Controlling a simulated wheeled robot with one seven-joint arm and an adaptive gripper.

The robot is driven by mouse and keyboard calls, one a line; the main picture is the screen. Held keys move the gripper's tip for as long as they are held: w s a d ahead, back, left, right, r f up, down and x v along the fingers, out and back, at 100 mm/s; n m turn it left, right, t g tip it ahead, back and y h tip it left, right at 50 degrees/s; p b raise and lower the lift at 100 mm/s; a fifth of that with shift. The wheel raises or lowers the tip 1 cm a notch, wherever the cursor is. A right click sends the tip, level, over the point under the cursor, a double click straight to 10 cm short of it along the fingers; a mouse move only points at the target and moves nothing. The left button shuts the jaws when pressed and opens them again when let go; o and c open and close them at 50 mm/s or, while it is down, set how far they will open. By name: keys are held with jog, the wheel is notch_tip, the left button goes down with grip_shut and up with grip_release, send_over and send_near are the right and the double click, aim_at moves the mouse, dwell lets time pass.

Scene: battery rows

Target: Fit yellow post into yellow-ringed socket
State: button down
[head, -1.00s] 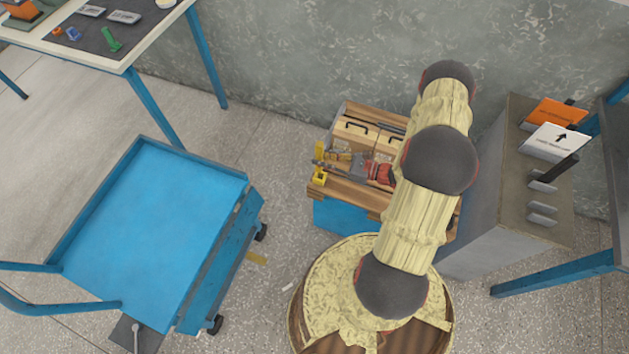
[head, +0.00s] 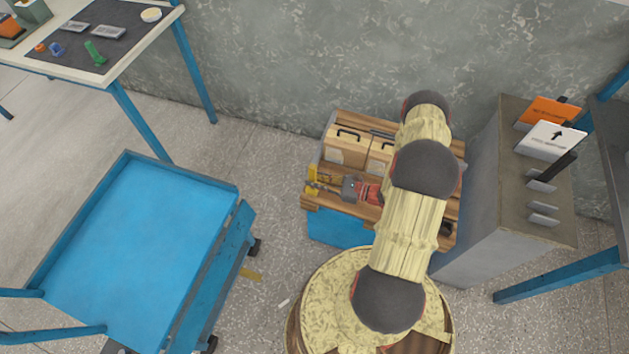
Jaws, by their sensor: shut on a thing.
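My gripper (head: 325,185) reaches left from behind my arm, low over the left end of a wooden-topped blue bench. It is shut on the yellow post (head: 312,174), a small upright yellow piece at the bench's left edge. More yellow shows just below the post, at the spot of the yellow-ringed socket (head: 311,190). The two look very close or overlapping at this size. I cannot tell whether the post is inside the ring or just above it. My arm hides the right part of the bench.
Wooden boxes with black handles (head: 346,148) stand behind my gripper on the bench. A grey cabinet with cards (head: 490,190) stands to the right. A blue cart (head: 140,250) is at the left, with open floor between. A table with small parts (head: 150,45) is at upper left.

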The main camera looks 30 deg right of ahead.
jog(key=c, duration=2.2)
grip_release()
jog(key=shift+f, duration=0.15)
jog(key=o, duration=0.5)
